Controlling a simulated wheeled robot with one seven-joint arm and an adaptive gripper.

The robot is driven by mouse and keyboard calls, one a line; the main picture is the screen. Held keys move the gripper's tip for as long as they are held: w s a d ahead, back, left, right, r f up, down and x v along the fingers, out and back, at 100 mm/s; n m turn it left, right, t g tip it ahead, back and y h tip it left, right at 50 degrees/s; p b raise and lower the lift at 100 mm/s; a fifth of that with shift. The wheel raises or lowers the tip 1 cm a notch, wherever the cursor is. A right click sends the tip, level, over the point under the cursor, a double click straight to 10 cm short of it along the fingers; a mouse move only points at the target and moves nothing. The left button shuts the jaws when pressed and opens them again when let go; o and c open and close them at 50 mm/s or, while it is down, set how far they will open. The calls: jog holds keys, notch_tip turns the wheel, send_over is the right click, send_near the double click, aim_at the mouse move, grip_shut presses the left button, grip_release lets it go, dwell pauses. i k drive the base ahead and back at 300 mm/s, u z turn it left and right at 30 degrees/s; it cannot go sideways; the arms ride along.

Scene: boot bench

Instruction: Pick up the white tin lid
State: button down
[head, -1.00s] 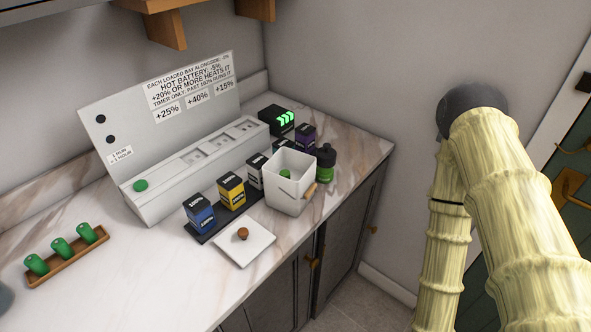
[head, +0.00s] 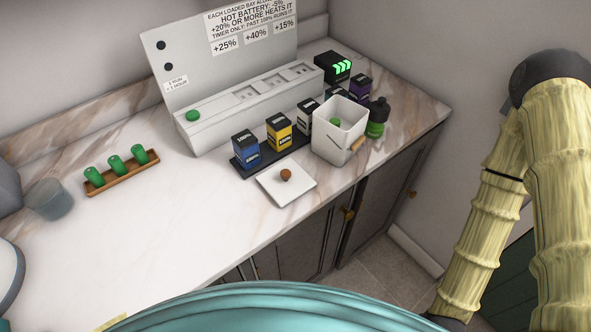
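The white tin lid (head: 274,188) is a flat square plate with a round brown knob (head: 286,175) at its centre. It lies on the marble counter near the front edge, knob up. The open white tin (head: 334,140) stands to its right and a little behind, with something green inside and a wooden handle on its side. My arm, in a pale yellow ribbed cover, rises at the right of the picture, well away from the lid. My gripper is not in view.
Blue, yellow and white-labelled batteries (head: 246,149) stand on a dark tray behind the lid. A charging panel (head: 240,100) is behind them. A green-and-black bottle (head: 376,120) stands right of the tin. Green cylinders in a wooden tray (head: 124,177) and a glass (head: 49,199) are left. The front-left counter is clear.

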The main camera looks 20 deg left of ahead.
aim_at(286, 182)
jog(key=u, duration=0.7)
jog(key=k, duration=0.75)
jog(key=u, duration=0.9)
jog(key=k, duration=0.6)
jog(key=u, duration=0.1)
jog(key=i, duration=0.5)
jog(key=u, duration=0.05)
